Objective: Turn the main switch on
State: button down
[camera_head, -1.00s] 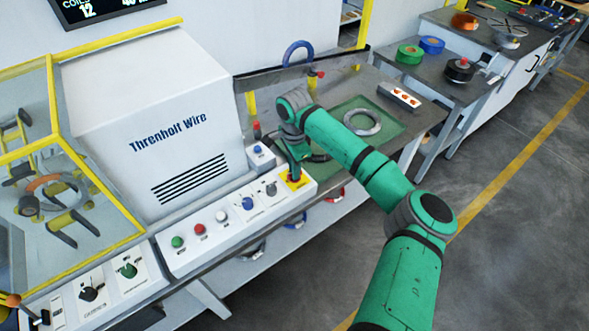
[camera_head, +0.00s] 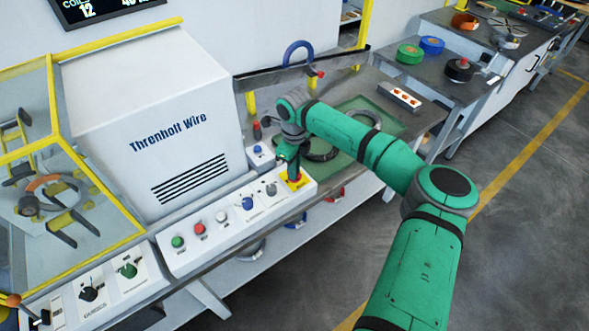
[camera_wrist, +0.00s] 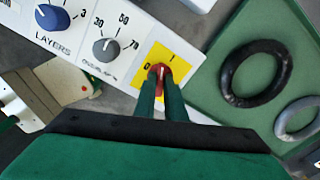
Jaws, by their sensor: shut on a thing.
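The main switch is a red knob (camera_wrist: 160,72) on a yellow plate (camera_wrist: 178,52) marked 0 and I, at the right end of the white control panel. The yellow plate also shows in the head view (camera_head: 302,181), with the knob mostly hidden by my gripper (camera_head: 293,175). In the wrist view my gripper (camera_wrist: 160,82) has its two green fingers on either side of the red knob, shut on it. The fingers cover part of the knob, and I cannot tell surely which mark it points to.
Left of the switch are a grey knob (camera_wrist: 105,49) and a blue LAYERS knob (camera_wrist: 52,17). A green mat (camera_wrist: 226,112) with a black ring (camera_wrist: 255,72) and a grey ring (camera_wrist: 298,118) lies to the right. A white machine housing (camera_head: 150,110) stands behind the panel.

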jog(key=m, duration=0.4)
jog(key=shift+m, duration=0.4)
dwell(0.4)
jog(key=c, duration=1.8)
grip_release()
jog(key=shift+r, duration=0.1)
notch_tip(320, 180, up, 11)
jog(key=shift+f, duration=0.2)
jog(key=shift+w, duration=0.1)
